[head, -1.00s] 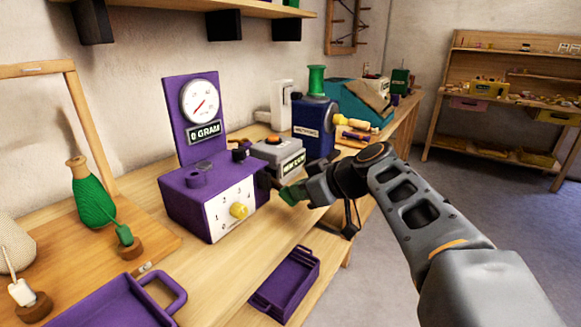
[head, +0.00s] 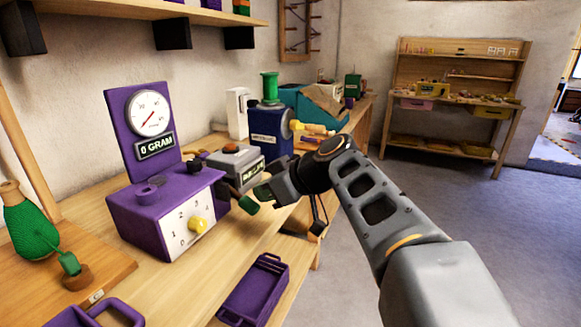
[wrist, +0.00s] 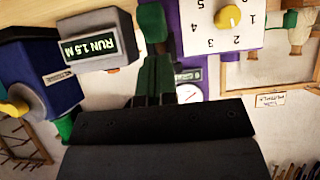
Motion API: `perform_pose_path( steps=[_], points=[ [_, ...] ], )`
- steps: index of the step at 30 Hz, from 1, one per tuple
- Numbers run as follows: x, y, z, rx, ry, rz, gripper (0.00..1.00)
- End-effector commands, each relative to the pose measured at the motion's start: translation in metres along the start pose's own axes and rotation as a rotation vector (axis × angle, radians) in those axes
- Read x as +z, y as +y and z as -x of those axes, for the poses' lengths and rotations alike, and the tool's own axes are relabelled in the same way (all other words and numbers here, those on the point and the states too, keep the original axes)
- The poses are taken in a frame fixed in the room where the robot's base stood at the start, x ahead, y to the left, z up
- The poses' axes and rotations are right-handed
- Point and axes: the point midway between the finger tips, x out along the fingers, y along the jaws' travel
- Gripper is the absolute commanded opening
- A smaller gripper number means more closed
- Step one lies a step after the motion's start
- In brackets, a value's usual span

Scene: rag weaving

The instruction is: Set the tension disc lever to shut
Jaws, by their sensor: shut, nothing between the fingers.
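The purple tension box (head: 143,220) stands on the bench, with a numbered white face, a yellow knob (head: 197,226), a round gauge (head: 149,113) and a display reading 0 GRAM. A dark lever with a green handle (head: 249,206) sticks out from its right side; I take it as the tension disc lever. The handle also shows in the wrist view (wrist: 152,22). My gripper (head: 264,192) is shut and empty, close beside the handle on its right. I cannot tell whether they touch. Its fingers show in the wrist view (wrist: 157,75).
A grey box with an orange button (head: 235,160) stands just behind my gripper; its display reads RUN 1.5 M in the wrist view. A blue box with a green spool (head: 270,145) is beyond it. A purple tray (head: 256,290) lies at the bench's front edge.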

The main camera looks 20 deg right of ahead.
Motion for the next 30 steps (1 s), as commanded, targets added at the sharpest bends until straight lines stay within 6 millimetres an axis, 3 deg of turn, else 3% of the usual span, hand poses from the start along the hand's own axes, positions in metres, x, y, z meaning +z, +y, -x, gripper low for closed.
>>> perform_pose_path(
  steps=[2, 9, 15, 21, 30],
  points=[
    [-0.013, 0.001, 0.016, 0.002, 0.001, 0.004, 0.00],
    [-0.005, 0.001, 0.065, 0.004, -0.001, 0.001, 0.00],
    [-0.002, 0.001, 0.094, 0.001, 0.000, 0.001, 0.00],
    [0.000, 0.000, 0.108, -0.002, -0.001, 0.002, 0.00],
    [0.001, 0.000, 0.110, -0.003, -0.001, 0.003, 0.00]
  ],
)
